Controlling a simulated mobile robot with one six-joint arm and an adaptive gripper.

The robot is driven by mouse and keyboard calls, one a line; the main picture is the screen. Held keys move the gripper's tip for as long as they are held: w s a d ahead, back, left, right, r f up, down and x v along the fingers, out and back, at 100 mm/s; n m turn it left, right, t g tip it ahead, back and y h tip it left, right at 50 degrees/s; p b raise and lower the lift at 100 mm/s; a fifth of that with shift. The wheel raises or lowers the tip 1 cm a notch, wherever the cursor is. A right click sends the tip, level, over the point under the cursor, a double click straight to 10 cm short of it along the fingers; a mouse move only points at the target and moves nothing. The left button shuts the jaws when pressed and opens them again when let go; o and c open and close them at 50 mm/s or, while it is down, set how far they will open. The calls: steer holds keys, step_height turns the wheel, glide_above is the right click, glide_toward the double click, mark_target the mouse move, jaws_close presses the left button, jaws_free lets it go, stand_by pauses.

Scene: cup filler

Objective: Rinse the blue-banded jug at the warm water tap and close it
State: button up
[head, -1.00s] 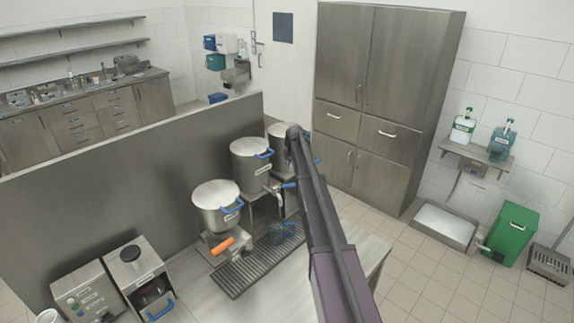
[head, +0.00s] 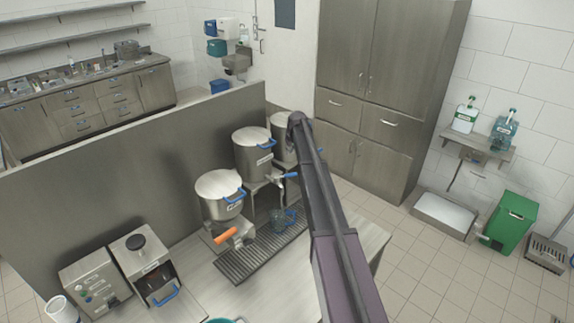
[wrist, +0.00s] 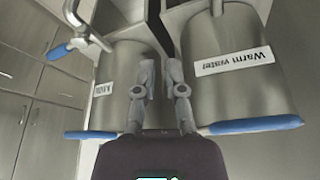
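A clear, bluish jug (head: 283,221) with blue on it stands on the drip grate (head: 250,258) under the taps in the head view. An urn labelled Warm water (wrist: 238,65) is on the right of the wrist view, its label upside down. A blue handle (wrist: 255,126) shows below it. A steel tap with a blue lever (wrist: 62,50) shows at upper left. My gripper (wrist: 159,68) points toward the space between this urn and its neighbour. Its fingers are a narrow gap apart with nothing seen between them. In the head view my arm hides the gripper.
Three steel urns stand along a partition; the front one (head: 220,197) has an orange tap lever (head: 226,235), and my arm partly covers the far one. The neighbouring urn (wrist: 125,75) is close to my fingers. A boxy machine (head: 145,270) stands at left.

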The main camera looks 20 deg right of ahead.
steer(key=o, duration=0.3)
steer(key=shift+s+a+f, duration=0.1)
steer(key=shift+s+f, duration=0.05)
steer(key=shift+o, duration=0.5)
steer(key=s+a+f+b, duration=0.4)
steer(key=s, duration=0.4)
steer(key=s+a+f+g+b, duration=0.1)
steer(key=s+a+f+b, duration=0.3)
steer(key=s, duration=0.4)
steer(key=s+a+f+g+b, duration=0.1)
steer(key=s+a+f+b, duration=0.4)
steer(key=s, duration=0.3)
steer(key=shift+f+m, duration=0.3)
steer(key=shift+f, duration=0.15)
steer(key=s+a+f+b, duration=0.2)
steer(key=s+f+b, duration=0.2)
steer(key=s, duration=0.3)
steer(key=s+a+f+g+b, duration=0.1)
steer(key=s+a+f+b, duration=0.1)
steer(key=s, duration=0.6)
steer(key=s+a+f+g+b, duration=0.1)
steer(key=s+a+f+b, duration=0.2)
steer(key=s+f+b, duration=0.2)
steer(key=s, duration=0.3)
steer(key=shift+s+f+m+b, duration=0.25)
steer(key=shift+f+m+b, duration=0.05)
